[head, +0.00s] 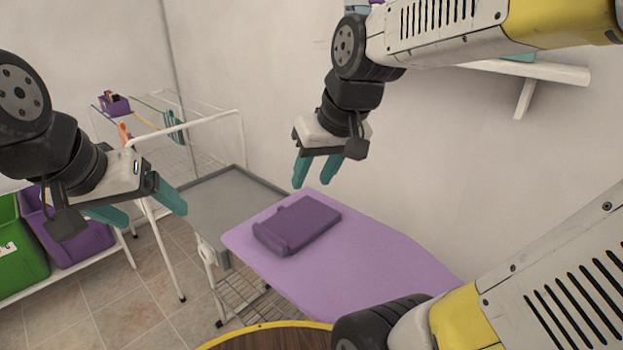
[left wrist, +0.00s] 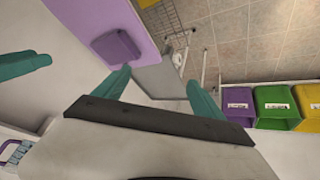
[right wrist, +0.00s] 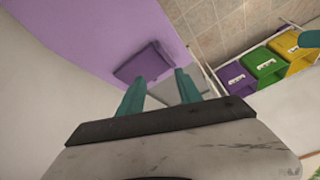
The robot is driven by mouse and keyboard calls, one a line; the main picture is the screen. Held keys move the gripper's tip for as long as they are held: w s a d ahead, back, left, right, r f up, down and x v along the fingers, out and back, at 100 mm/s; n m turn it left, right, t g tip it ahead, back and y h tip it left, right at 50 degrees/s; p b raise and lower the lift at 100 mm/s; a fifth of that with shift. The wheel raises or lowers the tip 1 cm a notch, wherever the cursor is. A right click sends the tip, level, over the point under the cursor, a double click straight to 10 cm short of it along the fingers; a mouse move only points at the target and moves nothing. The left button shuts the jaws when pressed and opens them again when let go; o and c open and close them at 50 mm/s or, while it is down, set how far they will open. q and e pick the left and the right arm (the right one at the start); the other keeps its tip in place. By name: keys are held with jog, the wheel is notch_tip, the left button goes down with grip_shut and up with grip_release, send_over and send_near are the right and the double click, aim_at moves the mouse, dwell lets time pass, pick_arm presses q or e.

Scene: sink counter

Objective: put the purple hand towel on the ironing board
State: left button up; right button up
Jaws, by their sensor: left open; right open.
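The dark purple hand towel (head: 298,226) lies folded flat on the lilac ironing board (head: 365,250), near its squared end. The towel also shows in the left wrist view (left wrist: 117,47) and the right wrist view (right wrist: 143,62). My right gripper (head: 312,186) is open and empty, above and beyond the towel, apart from it. My left gripper (head: 157,216) is open and empty, to the left of the board in the picture and apart from the towel. Neither gripper touches the towel.
A grey tray surface (head: 222,207) adjoins the board's left end. A white drying rack (head: 190,135) stands behind it. Purple (head: 82,240) and green (head: 20,245) bins sit at left. A wooden round top (head: 265,338) is in front, and a wall shelf (head: 535,70) is upper right.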

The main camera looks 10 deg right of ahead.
jog(key=shift+m+t, duration=0.7)
jog(key=s, duration=0.2)
jog(key=s+d, duration=0.1)
jog(key=s, duration=0.1)
jog(key=shift+s+r, duration=0.1)
jog(key=shift+s, duration=0.3)
